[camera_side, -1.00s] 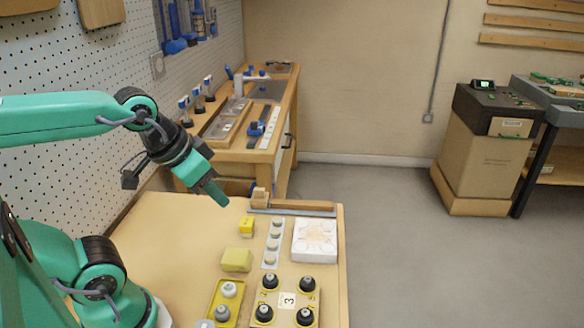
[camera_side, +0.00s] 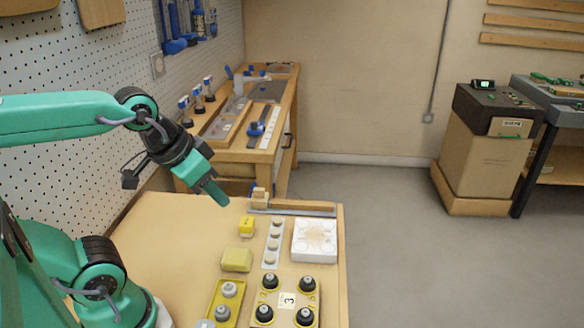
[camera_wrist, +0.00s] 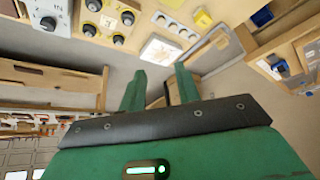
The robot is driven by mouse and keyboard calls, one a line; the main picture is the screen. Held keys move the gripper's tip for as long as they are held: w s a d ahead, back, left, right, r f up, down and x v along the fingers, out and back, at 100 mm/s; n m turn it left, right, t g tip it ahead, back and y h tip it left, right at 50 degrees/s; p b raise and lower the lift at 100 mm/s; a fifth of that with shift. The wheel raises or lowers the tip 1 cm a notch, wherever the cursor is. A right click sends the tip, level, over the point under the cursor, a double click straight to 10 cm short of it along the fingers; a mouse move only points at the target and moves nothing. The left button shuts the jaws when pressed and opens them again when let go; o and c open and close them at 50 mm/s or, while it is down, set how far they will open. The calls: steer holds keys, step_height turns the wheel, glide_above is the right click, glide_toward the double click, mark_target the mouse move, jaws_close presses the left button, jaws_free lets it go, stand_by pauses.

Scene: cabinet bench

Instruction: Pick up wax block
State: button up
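A pale yellow block (camera_side: 237,260), which looks like the wax block, lies on the bench top left of the strip of round pegs. A smaller bright yellow cube (camera_side: 246,226) sits just behind it; a yellow cube also shows at the top of the wrist view (camera_wrist: 203,19). I cannot tell for sure which of the two is the wax block. My gripper (camera_side: 220,198) hangs above the bench, up and left of both, touching neither. In the wrist view its two fingers (camera_wrist: 161,70) stand apart with nothing between them.
A strip of round pegs (camera_side: 272,243), a white square plate (camera_side: 314,240) and a black-knobbed board (camera_side: 287,299) stand to the right. A yellow tray (camera_side: 224,303) with grey knobs is in front. A wooden bar (camera_side: 302,206) lies at the back. The bench's left part is clear.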

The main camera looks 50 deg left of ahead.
steer(key=shift+o, duration=0.2)
steer(key=o, duration=0.6)
steer(key=shift+o, duration=0.2)
steer(key=n+g, duration=0.6)
steer(key=n, duration=2)
glide_above(246, 221)
step_height(246, 221, down, 16)
steer(key=shift+d+r, duration=0.1)
steer(key=shift+r, duration=0.1)
steer(key=shift+f+n, duration=0.25)
steer(key=shift+n, duration=0.25)
steer(key=shift+f, duration=0.1)
steer(key=shift+f, duration=1.2)
